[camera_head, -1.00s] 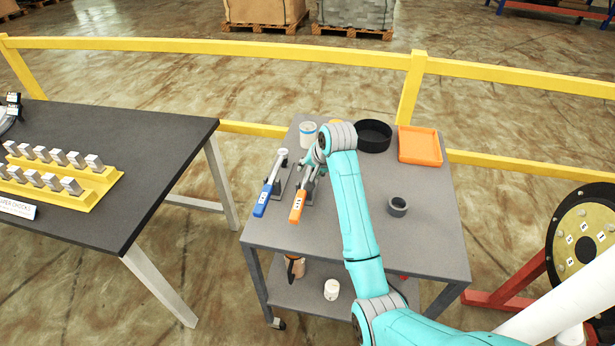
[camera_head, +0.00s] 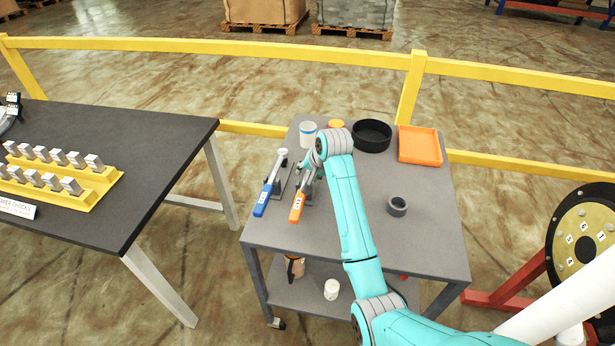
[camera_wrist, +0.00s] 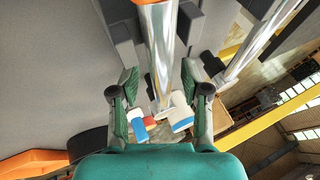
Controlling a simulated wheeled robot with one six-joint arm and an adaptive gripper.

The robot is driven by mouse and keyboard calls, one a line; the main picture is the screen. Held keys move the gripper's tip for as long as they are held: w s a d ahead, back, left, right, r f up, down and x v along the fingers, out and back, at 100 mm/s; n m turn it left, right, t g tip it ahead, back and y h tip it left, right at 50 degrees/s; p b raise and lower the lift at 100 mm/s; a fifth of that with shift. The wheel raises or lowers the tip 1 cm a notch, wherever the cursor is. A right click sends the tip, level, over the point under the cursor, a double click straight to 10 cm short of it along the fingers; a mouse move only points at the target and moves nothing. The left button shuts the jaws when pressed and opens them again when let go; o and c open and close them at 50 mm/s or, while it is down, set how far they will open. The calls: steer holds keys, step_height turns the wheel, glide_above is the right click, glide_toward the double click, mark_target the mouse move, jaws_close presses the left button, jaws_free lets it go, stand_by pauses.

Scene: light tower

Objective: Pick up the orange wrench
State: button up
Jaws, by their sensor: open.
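The orange wrench (camera_head: 298,206) lies on the grey cart top, its orange handle toward the near edge. Its metal shaft runs back under my gripper, and its far end is hidden by my arm. My gripper (camera_head: 313,172) is low over that shaft. In the wrist view my gripper (camera_wrist: 161,84) is open, one finger on each side of the wrench's shiny shaft (camera_wrist: 161,45). The fingers appear apart from the shaft; I cannot tell their exact height. A sliver of the orange handle shows at the top edge there.
A blue-handled wrench (camera_head: 264,198) lies close on the left, parallel. A banded white can (camera_head: 308,132), a black round bin (camera_head: 372,134), an orange tray (camera_head: 419,145) and a dark ring (camera_head: 397,206) stand on the cart (camera_head: 350,238). The cart's front right is clear.

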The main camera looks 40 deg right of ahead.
jaws_close()
steer(key=shift+r, duration=0.15)
stand_by(0.4)
